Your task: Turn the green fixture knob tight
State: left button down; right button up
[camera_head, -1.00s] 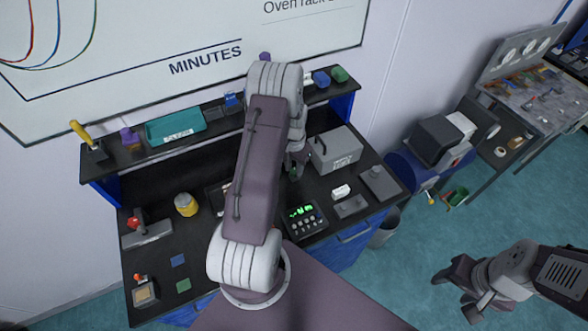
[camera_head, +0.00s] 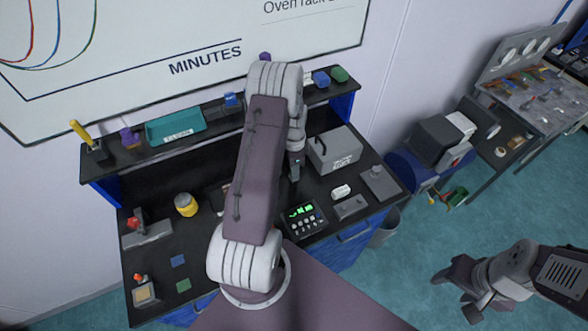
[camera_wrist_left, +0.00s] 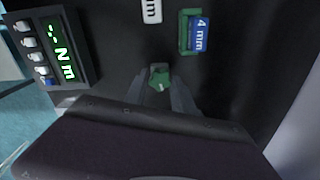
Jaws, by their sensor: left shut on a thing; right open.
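The green star-shaped knob (camera_wrist_left: 159,78) with a pale mark shows in the left wrist view, between the fingertips of my left gripper (camera_wrist_left: 160,86). The fingers are shut on it. Near it is a green fixture (camera_wrist_left: 183,34) holding a blue block marked 4 mm (camera_wrist_left: 199,34). In the head view my left gripper (camera_head: 295,172) points down at the bench beside the grey box, and my arm hides much of the fixture area. My right gripper (camera_head: 464,284) is open and empty at the lower right, away from the bench.
A torque readout (camera_head: 303,217) with green digits stands on the bench; it also shows in the left wrist view (camera_wrist_left: 50,48). A grey box (camera_head: 335,148), a white block (camera_head: 341,191) and a yellow jar (camera_head: 186,204) are on the bench. A shelf (camera_head: 220,122) runs behind.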

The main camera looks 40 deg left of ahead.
pick_arm(q)
jog(key=m, duration=0.4)
jog(key=shift+m, duration=0.3)
jog(key=m, duration=0.4)
jog(key=shift+m, duration=0.3)
jog(key=c, duration=1.2)
grip_release()
